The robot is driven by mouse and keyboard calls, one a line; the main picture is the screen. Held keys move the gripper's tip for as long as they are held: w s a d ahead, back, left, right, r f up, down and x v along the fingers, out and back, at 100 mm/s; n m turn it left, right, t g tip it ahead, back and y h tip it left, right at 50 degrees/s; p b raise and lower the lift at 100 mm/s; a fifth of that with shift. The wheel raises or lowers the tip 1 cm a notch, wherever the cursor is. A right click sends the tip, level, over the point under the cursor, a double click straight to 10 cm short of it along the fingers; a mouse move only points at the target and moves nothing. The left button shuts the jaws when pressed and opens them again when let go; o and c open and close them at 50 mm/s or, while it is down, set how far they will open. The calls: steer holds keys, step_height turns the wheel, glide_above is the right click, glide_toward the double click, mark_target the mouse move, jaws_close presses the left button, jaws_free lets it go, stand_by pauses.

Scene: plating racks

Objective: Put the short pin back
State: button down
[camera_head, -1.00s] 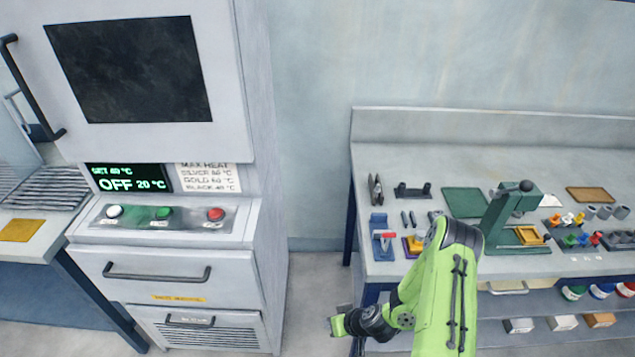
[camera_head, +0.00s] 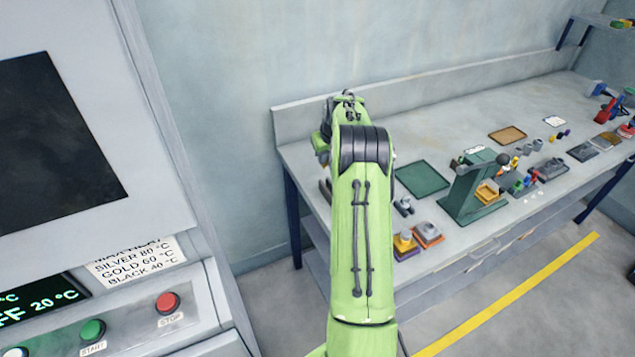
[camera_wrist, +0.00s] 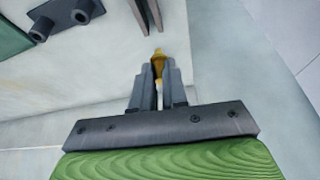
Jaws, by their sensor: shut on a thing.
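In the wrist view my gripper (camera_wrist: 159,75) is shut on a small brass-yellow pin (camera_wrist: 158,57). The pin's yellow tip sticks out past the fingertips, and a pale part shows between the fingers. I cannot tell its full length. My gripper is over the left end of the bench (camera_head: 465,135). A dark holder with two round posts (camera_wrist: 62,17) lies ahead and to the left of the fingers, apart from them.
Dark tool legs (camera_wrist: 146,14) lie just beyond the pin. The oven's control panel (camera_head: 120,335) is at the left.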

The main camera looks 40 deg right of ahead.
steer(key=f, duration=0.5)
steer(key=d+f, duration=0.1)
steer(key=f, duration=0.2)
steer(key=shift+s+f, duration=0.2)
steer(key=shift+s, duration=0.1)
steer(key=shift+f+b, duration=0.1)
steer(key=shift+b, duration=0.25)
steer(key=c, duration=1.1)
jaws_free()
steer(key=shift+c, duration=0.2)
